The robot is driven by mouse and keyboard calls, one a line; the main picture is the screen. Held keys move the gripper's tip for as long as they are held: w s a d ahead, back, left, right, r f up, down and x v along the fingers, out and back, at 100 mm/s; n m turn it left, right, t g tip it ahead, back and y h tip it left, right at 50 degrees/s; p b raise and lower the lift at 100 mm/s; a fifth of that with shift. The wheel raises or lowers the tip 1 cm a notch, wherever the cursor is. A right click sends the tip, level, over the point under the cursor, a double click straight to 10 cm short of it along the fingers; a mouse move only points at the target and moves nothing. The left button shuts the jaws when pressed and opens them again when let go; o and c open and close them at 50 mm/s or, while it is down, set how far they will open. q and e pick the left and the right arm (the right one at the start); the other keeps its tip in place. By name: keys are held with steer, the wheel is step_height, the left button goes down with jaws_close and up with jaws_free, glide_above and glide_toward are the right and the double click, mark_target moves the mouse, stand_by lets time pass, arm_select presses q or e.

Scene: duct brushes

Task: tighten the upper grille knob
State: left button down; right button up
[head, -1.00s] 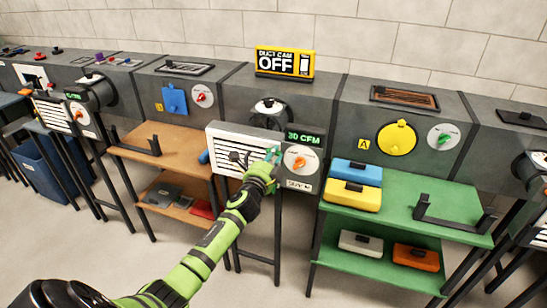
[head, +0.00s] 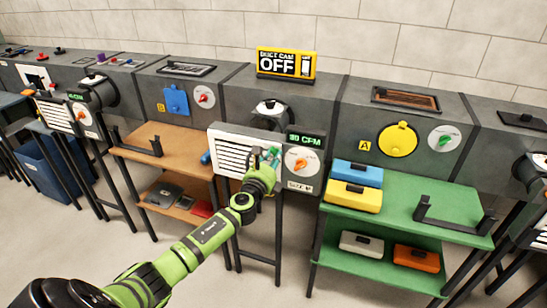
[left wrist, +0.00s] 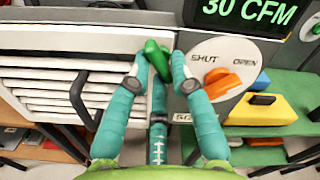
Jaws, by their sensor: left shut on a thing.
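The white slatted grille (head: 240,146) is on the front of the grey duct, and it fills the left of the left wrist view (left wrist: 50,75). The upper grille knob (left wrist: 156,58) is a green bar-shaped knob at the grille's upper right. My left gripper (head: 272,158) is at that corner. In the left wrist view its teal fingers (left wrist: 160,66) are shut on the green knob, one on each side. In the head view the gripper mostly covers the knob. A lower grille knob cannot be made out. My right gripper is not in view.
Right of the grille are a display reading 30 CFM (head: 305,139) and an orange shut/open dial (head: 301,163), close to my fingers. A green shelf (head: 460,213) with coloured boxes stands to the right, a brown shelf (head: 180,145) to the left.

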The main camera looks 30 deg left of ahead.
arm_select(q)
steer(key=m, duration=0.2)
steer(key=m+p, duration=0.1)
steer(key=m, duration=0.2)
steer(key=shift+a+r+m, duration=0.1)
steer(key=shift+a+m, duration=0.15)
steer(key=shift+m, duration=0.05)
steer(key=shift+p, duration=0.3)
steer(key=c, duration=1.2)
jaws_free()
steer(key=shift+s+d, duration=0.1)
steer(key=shift+s, duration=0.2)
steer(key=v, duration=1.1)
steer(key=shift+s, duration=0.2)
